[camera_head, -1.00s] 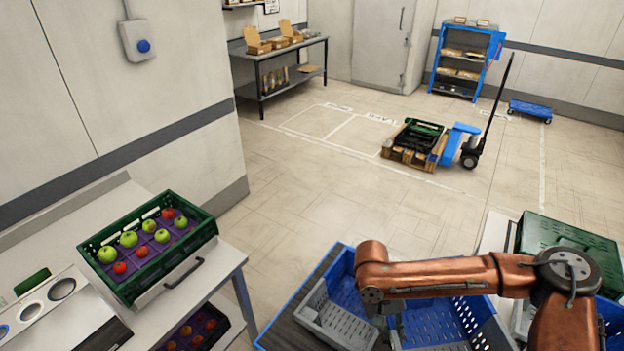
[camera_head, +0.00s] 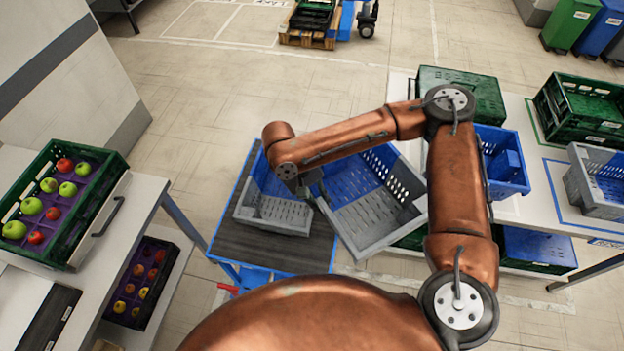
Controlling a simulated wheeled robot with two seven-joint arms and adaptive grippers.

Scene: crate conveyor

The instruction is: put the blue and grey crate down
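A blue and grey crate (camera_head: 372,215) hangs tilted in the middle of the head view, beside the dark-topped cart and partly in front of the white table. My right gripper (camera_head: 312,188) is at its left wall and appears shut on that wall; the fingertips are small and partly hidden. My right forearm crosses over the crate's far side. Another blue and grey crate (camera_head: 272,210) sits on the dark top of the blue-framed cart (camera_head: 262,256), just left of the held one. My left gripper is not in view.
A white table (camera_head: 535,187) at right carries green crates (camera_head: 462,90), a blue crate (camera_head: 508,175) and a grey-blue crate (camera_head: 597,190) within a blue outline. At left, a green fruit crate (camera_head: 92,222) stands on a bench. Open floor (camera_head: 225,110) lies beyond.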

